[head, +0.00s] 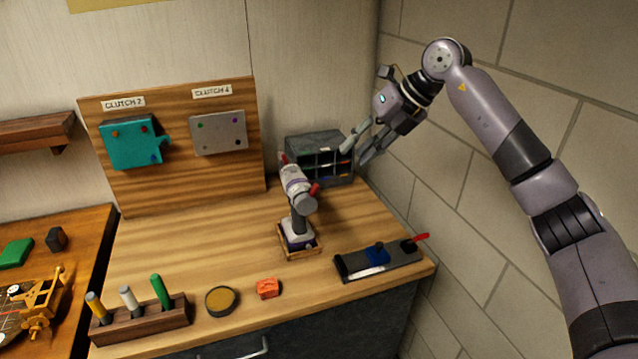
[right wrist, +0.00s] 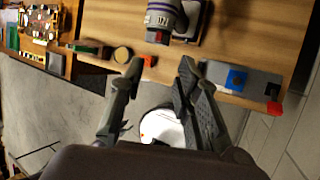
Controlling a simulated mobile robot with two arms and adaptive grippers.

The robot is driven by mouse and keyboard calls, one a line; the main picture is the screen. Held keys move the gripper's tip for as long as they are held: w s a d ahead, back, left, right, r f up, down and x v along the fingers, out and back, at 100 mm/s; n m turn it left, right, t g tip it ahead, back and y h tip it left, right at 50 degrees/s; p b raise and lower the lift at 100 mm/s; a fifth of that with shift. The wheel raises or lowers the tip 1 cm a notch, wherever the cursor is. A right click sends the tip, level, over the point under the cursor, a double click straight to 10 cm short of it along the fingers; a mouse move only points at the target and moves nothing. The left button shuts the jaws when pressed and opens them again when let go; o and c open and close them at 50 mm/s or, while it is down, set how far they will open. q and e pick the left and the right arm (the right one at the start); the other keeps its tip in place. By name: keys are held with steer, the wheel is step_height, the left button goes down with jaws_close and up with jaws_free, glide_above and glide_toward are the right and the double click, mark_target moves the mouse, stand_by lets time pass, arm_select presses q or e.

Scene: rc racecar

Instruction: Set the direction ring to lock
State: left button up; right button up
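A power driver (head: 296,190) with a pale body, a dark purple band (head: 298,188) and red parts stands upright in a small wooden holder (head: 301,254) on the wooden workbench. I cannot tell for sure which part is the direction ring, nor read its setting. The driver also shows at the top of the right wrist view (right wrist: 160,16), partly cut off. My right gripper (head: 356,152) is open and empty, raised behind and to the right of the driver, apart from it. In the right wrist view its two fingers (right wrist: 161,67) are spread. My left gripper is out of view.
A dark parts organizer (head: 322,143) stands behind the driver. A grey fixture (head: 350,266) with a blue block and red lever lies at right. An orange block (head: 268,288), a round tin (head: 221,301) and a tool rack (head: 142,327) line the front. A stone wall (head: 460,180) bounds the right.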

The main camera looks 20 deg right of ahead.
mark_target(318, 186)
steer(key=p+x, duration=0.4)
steer(key=x, duration=0.9)
steer(key=shift+a, duration=0.2)
steer(key=shift+w+a+f, duration=0.1)
steer(key=shift+a+f, duration=0.1)
steer(key=shift+f, duration=0.25)
steer(key=shift+c, duration=0.6)
jaws_close()
